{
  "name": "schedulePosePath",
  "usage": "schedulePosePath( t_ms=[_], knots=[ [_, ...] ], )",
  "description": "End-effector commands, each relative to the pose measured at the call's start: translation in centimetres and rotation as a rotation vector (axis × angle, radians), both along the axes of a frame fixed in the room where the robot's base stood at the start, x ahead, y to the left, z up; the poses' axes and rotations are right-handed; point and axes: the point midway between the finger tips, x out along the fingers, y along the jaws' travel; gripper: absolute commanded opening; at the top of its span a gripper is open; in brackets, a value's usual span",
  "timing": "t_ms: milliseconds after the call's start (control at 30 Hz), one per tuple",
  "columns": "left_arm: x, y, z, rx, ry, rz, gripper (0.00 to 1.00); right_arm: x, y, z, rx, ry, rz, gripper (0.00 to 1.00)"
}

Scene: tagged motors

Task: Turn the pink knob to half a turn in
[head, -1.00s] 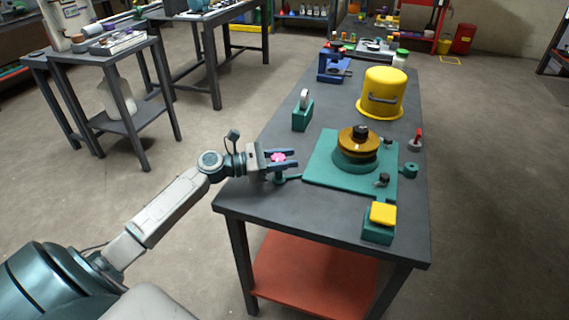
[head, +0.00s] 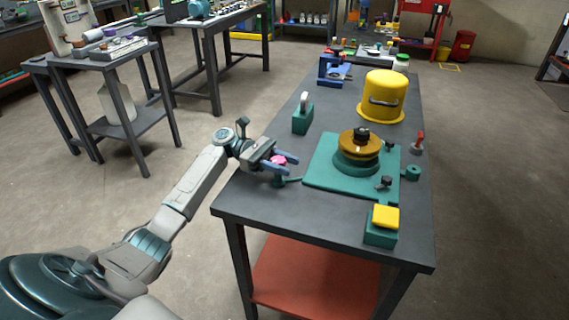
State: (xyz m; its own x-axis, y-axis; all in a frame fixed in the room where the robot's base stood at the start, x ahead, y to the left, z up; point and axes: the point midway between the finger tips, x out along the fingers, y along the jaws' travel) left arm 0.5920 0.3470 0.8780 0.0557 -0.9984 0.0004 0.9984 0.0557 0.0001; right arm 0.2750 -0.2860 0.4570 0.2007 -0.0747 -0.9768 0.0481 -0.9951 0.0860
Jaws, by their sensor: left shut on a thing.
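The pink knob (head: 279,160) sits on a small green mount (head: 281,180) at the left edge of the dark table. My left gripper (head: 285,164) is shut on the pink knob, with one finger on either side of it. The gripper is turned so that its fingers slant down to the right. The fingers partly cover the knob, and any mark on it is too small to read. My right gripper is not in view.
Right of the knob, a green plate (head: 320,177) carries a brown and black round motor part (head: 359,148). A yellow domed cover (head: 383,95), a green block with a yellow top (head: 382,225) and a green stand (head: 303,115) are on the table (head: 300,215).

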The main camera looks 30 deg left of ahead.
Motion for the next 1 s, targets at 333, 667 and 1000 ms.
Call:
schedulePosePath(
  t_ms=[333,667,1000],
  knots=[
    [-0.11,-0.05,-0.07,0.0,0.0,-0.043,0.12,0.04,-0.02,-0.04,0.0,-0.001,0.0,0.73],
    [-0.13,-0.06,-0.1,0.0,0.0,-0.043,0.45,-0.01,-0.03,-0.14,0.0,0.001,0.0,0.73],
    [-0.1,0.03,-0.05,0.0,0.0,-0.042,0.57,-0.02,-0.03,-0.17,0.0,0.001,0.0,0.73]
  ],
)
